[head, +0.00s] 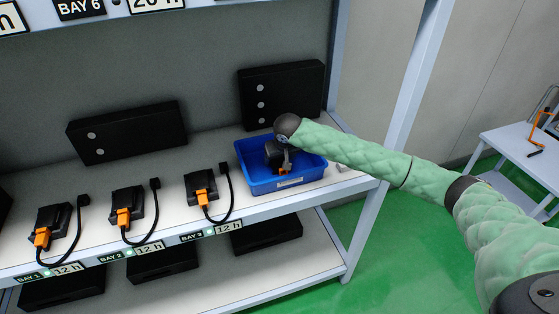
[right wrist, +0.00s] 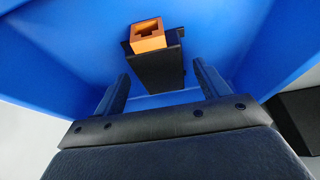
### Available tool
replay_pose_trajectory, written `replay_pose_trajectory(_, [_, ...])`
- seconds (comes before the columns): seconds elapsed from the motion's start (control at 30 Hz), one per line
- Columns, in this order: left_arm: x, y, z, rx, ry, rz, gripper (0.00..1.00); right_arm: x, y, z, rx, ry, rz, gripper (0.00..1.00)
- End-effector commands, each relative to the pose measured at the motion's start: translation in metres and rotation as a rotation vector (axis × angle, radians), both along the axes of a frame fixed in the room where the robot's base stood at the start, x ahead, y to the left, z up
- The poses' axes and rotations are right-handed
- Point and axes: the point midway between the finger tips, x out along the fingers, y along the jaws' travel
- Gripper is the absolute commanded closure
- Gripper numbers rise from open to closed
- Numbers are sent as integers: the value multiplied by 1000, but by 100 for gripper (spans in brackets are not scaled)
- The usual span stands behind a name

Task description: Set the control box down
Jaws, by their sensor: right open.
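The control box, a small black block with an orange socket, lies inside the blue bin in the right wrist view (right wrist: 155,68). In the head view the bin (head: 248,183) stands on the shelf, and only a bit of orange shows under my gripper. My right gripper (head: 280,162) points down into the bin. In the right wrist view its two fingers (right wrist: 163,88) are open, one on each side of the box, with gaps visible between them and it. My left gripper is not in view.
Several black units with orange plugs and cables, such as the one near the bin (head: 201,186), stand along the shelf (head: 170,215). Two larger black cases (head: 128,132) stand behind. A shelf post (head: 408,90) rises right of the bin. A white side table (head: 525,145) is far right.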

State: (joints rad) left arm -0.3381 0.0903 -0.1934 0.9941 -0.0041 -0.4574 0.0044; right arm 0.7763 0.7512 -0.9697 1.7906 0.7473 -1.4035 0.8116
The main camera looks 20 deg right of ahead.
Motion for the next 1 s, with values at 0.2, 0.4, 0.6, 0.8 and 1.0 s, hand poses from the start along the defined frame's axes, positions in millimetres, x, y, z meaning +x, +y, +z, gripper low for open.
replay_pose_trajectory(0.2, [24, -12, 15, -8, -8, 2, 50, -14, 0, 33, 1, -3, 0, 26])
replay_pose_trajectory(0.4, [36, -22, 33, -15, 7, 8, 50, -29, -1, 68, 0, -3, 0, 26])
replay_pose_trajectory(0.6, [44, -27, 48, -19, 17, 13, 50, -39, -1, 93, 0, -1, 0, 26])
replay_pose_trajectory(0.8, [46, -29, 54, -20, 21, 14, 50, -43, -1, 102, -1, 0, 0, 26])
replay_pose_trajectory(1.0, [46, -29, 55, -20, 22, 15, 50, -43, -1, 103, -1, 1, 0, 26])
